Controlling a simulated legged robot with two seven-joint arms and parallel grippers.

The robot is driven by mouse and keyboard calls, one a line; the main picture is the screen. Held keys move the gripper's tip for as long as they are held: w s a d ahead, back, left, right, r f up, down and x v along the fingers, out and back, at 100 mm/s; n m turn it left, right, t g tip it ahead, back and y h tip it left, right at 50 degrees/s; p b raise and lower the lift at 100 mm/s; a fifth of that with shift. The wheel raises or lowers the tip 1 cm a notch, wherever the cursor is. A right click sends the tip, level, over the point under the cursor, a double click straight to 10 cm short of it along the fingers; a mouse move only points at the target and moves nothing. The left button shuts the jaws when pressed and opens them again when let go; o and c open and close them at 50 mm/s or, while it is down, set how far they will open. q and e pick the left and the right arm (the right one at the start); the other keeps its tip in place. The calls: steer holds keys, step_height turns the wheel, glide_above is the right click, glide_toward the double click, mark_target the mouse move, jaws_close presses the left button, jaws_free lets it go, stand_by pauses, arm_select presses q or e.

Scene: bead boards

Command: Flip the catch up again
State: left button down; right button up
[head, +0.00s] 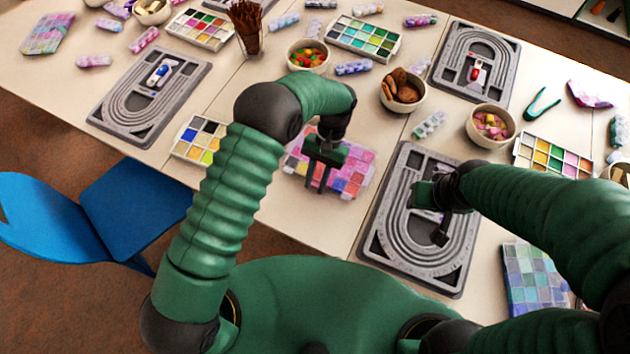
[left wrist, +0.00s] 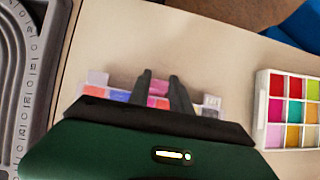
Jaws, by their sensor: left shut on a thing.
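A flat patchwork case (head: 358,168) in pink, purple and blue lies on the table in front of me. My left gripper (head: 319,183) reaches down over its near left part, and its fingers are closed on pink material. In the left wrist view the case (left wrist: 160,88) shows in part behind and between the left fingertips (left wrist: 160,78); my gripper body hides the rest. I cannot make out a separate catch. My right gripper (head: 432,214) is above the near grey bead board (head: 398,250), with its fingers apart. A pale purple piece at the board's centre is partly hidden by it.
A paint-like tray (head: 190,152) stands left of the case, and it seems to show in the left wrist view (left wrist: 290,110). Bowls of sweets (head: 307,55), cookies (head: 402,92) and pink pieces (head: 490,125) stand beyond. Bare table lies left of the near board.

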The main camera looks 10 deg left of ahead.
arm_select(q)
steer(key=shift+w+g, duration=0.2)
steer(key=shift+g, duration=0.3)
steer(key=c, duration=1.2)
jaws_free()
steer(key=shift+o, duration=0.2)
steer(key=b+v, duration=0.1)
steer(key=v, duration=1.1)
steer(key=shift+d, duration=0.2)
